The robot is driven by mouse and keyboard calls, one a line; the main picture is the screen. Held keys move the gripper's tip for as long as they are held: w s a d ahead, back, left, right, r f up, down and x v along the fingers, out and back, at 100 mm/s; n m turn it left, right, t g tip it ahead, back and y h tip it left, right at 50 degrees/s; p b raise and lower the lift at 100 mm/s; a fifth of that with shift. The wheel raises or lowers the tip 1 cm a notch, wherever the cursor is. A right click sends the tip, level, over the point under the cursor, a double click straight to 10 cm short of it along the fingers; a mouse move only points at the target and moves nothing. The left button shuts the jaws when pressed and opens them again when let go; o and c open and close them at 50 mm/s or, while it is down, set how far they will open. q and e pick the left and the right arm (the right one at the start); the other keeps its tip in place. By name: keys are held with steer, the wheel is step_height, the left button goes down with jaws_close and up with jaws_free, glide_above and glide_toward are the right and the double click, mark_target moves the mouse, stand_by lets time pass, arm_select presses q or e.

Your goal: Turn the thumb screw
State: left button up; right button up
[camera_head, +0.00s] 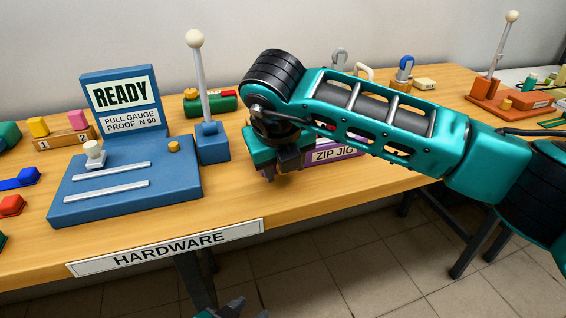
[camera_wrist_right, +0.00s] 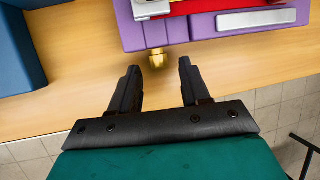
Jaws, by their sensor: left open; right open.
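A small brass thumb screw (camera_wrist_right: 156,58) sticks out from the front side of the purple zip jig (camera_wrist_right: 190,35) in the right wrist view. My right gripper (camera_wrist_right: 159,72) is open and empty, its fingertips just short of the screw, which lies nearer the left finger. In the head view my right gripper (camera_head: 282,170) hangs in front of the zip jig (camera_head: 350,152), and the arm hides much of the jig and the screw. My left gripper (camera_head: 246,308) shows only partly at the bottom edge, open, below the table front.
A blue READY fixture (camera_head: 70,205) with rails and another brass knob (camera_head: 174,147) stands left. A blue block with an upright white-knobbed lever (camera_head: 210,145) stands close left of my right gripper. An orange fixture (camera_head: 505,100) sits far right. The table front strip (camera_wrist_right: 70,115) is clear.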

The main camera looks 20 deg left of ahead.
steer(key=p+v, duration=0.1)
steer(key=v, duration=1.1)
steer(key=shift+s+r, duration=0.15)
steer(key=shift+r, duration=0.15)
